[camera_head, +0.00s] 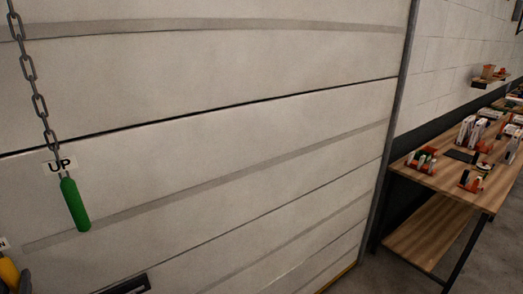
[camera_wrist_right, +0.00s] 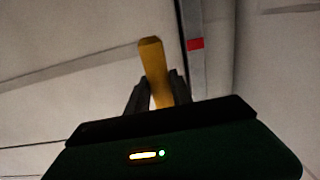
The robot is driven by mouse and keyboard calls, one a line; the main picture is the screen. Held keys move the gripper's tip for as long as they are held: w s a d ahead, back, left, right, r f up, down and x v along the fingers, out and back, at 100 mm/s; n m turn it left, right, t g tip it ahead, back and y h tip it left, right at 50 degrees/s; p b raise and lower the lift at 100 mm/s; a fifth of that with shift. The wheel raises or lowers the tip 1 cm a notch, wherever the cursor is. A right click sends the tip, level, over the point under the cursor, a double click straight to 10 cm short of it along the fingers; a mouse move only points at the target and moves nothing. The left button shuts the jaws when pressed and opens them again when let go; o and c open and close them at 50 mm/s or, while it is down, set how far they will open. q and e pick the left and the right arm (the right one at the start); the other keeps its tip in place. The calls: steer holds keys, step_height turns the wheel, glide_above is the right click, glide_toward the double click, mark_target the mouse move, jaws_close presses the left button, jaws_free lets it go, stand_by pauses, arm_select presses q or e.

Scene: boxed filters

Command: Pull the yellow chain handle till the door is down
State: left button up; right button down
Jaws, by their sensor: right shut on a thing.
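The yellow chain handle (camera_head: 8,272) is at the lower left edge of the head view, partly cut off. In the right wrist view the yellow handle (camera_wrist_right: 153,62) stands up between the dark fingers. My right gripper (camera_wrist_right: 158,92) is shut on it; a bit of the gripper (camera_head: 24,283) shows in the head view's corner. The large white panelled door (camera_head: 250,150) fills most of the head view. A yellow strip (camera_head: 338,279) runs along its lower right edge near the floor. My left gripper is not in view.
A green handle (camera_head: 75,205) hangs on a grey chain (camera_head: 40,104) by an "UP" label (camera_head: 60,165). A wooden table (camera_head: 450,182) with several small items stands at the right. A dark slot or handle (camera_head: 128,285) is low on the door. A red mark (camera_wrist_right: 195,44) is on the rail.

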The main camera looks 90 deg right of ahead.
stand_by(0.8)
step_height(320, 180, up, 14)
steer(key=p, duration=1.1)
steer(key=shift+p, duration=0.4)
steer(key=shift+f, duration=0.25)
steer(key=c, duration=0.7)
jaws_free()
steer(key=shift+a, duration=0.1)
steer(key=o, duration=0.7)
steer(key=v, duration=1.1)
steer(key=shift+p, duration=0.35)
steer(key=shift+f, duration=0.1)
